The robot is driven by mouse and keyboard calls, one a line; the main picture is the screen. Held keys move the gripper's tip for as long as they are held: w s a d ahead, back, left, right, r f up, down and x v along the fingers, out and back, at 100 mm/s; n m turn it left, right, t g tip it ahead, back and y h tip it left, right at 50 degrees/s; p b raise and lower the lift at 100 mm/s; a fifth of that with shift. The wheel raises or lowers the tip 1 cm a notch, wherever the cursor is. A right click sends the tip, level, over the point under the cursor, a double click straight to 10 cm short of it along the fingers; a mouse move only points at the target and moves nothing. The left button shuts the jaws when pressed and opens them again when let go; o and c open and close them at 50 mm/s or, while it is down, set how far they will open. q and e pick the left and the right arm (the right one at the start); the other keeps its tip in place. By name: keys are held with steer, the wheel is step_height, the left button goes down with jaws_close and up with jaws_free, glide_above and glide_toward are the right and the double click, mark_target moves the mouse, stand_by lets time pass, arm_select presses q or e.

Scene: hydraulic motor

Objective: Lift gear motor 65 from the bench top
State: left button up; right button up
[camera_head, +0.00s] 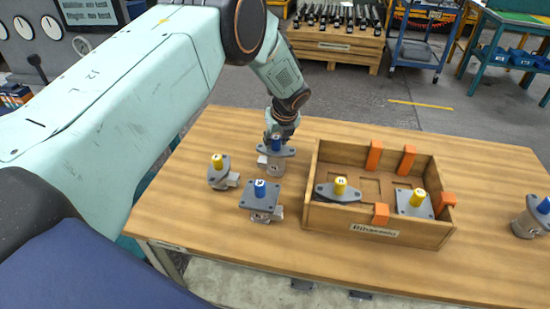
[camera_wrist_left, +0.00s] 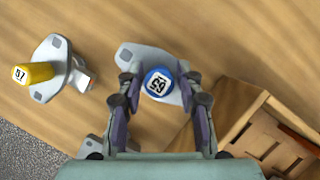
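Gear motor 65 is a grey motor with a flange plate and a blue cap; it stands upright on the wooden bench top (camera_head: 215,270) in the head view (camera_head: 275,169). In the left wrist view its blue cap (camera_wrist_left: 158,84) reads 65, and part of its flange shows behind. My left gripper (camera_head: 279,136) is right above the motor, pointing down. The fingers hide part of the flange. My right gripper is in neither view.
A yellow-capped motor (camera_head: 219,174) and a blue-capped motor (camera_head: 261,201) stand close by. A wooden box (camera_head: 327,219) with orange blocks and two yellow-capped motors is just right. Another blue-capped motor (camera_head: 530,222) is at the far right. The bench's front left is clear.

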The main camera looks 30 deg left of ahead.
arm_select(q)
steer(key=shift+a+f, duration=0.1)
steer(key=shift+a, duration=0.1)
steer(key=c, duration=0.3)
steer(key=shift+d, duration=0.15)
jaws_close()
steer(key=shift+w, duration=0.2)
